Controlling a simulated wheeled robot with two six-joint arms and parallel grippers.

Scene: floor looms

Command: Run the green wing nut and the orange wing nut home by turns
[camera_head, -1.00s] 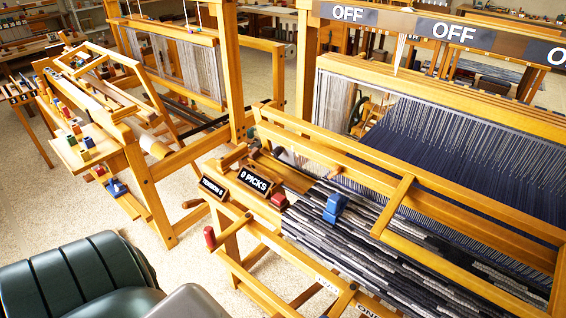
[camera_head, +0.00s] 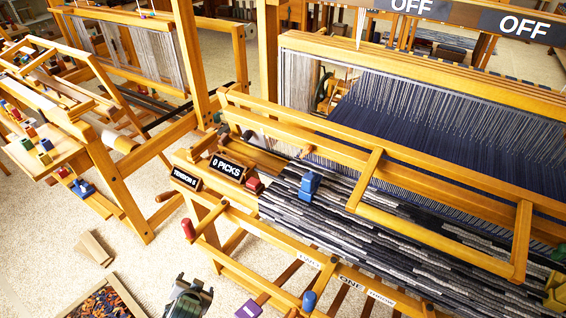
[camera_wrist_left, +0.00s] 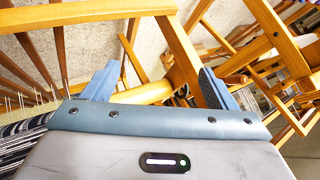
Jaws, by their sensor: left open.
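No green or orange wing nut can be made out for sure. A small green part (camera_head: 557,254) shows at the right edge of the head view, cut off by the frame, and I cannot tell what it is. The loom (camera_head: 370,160) carries grey and black woven cloth (camera_head: 380,240). My left gripper (camera_wrist_left: 158,84) is open and empty in the left wrist view, with wooden loom beams behind its spread fingers. My right gripper cannot be made out.
A blue block (camera_head: 309,185) sits on the cloth. Signs reading 0 PICKS (camera_head: 228,167) and TENSION (camera_head: 186,180) stand at the loom's left corner. A tray of coloured scraps (camera_head: 108,301) lies on the floor. A second loom (camera_head: 110,190) stands left. Pale floor lies between.

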